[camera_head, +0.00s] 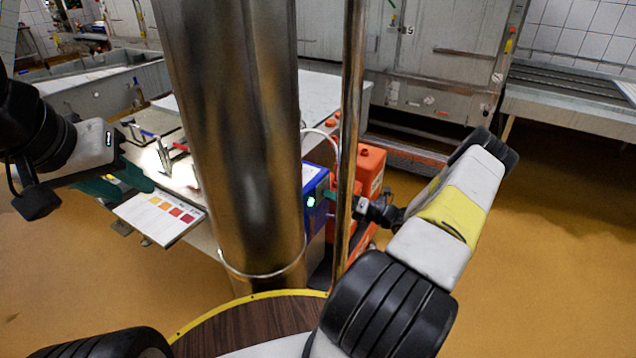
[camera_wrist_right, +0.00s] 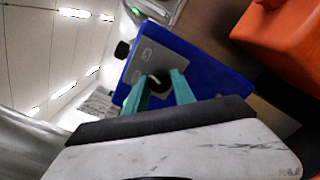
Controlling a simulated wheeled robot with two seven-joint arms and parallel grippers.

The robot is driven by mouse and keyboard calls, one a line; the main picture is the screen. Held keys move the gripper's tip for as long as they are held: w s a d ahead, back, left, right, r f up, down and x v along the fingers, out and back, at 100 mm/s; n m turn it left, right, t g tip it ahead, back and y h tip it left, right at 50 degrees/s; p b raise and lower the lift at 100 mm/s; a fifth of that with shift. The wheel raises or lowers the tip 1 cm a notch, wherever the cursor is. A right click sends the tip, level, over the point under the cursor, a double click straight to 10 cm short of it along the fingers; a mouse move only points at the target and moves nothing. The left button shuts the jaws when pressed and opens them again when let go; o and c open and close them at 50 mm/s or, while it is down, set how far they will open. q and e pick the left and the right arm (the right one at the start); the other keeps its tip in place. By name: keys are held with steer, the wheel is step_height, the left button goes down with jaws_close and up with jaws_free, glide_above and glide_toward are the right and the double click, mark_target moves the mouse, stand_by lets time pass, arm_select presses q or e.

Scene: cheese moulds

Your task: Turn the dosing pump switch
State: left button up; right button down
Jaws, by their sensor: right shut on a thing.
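The dosing pump (camera_head: 313,188) is a blue box with a green light on its side, beyond the steel column and thin pole in the head view. In the right wrist view the blue pump (camera_wrist_right: 205,72) shows a grey front panel with a small dark switch (camera_wrist_right: 159,82). My right gripper (camera_wrist_right: 160,90) has its teal fingers at either side of the switch and is shut on it. In the head view the thin pole partly covers this gripper. My left gripper (camera_head: 122,186) is at the left, with its teal fingers apart and empty, near the worktable and far from the pump.
A thick steel column (camera_head: 232,130) and a thin pole (camera_head: 350,120) stand between the head camera and the pump. An orange container (camera_head: 369,170) stands beside the pump. A card with coloured squares (camera_head: 160,216) is at the table edge. Open yellow floor (camera_head: 545,240) lies right.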

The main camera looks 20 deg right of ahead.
steer(key=shift+m, duration=1.1)
steer(key=c, duration=1.1)
jaws_free()
steer(key=shift+o, duration=0.2)
steer(key=v, duration=0.8)
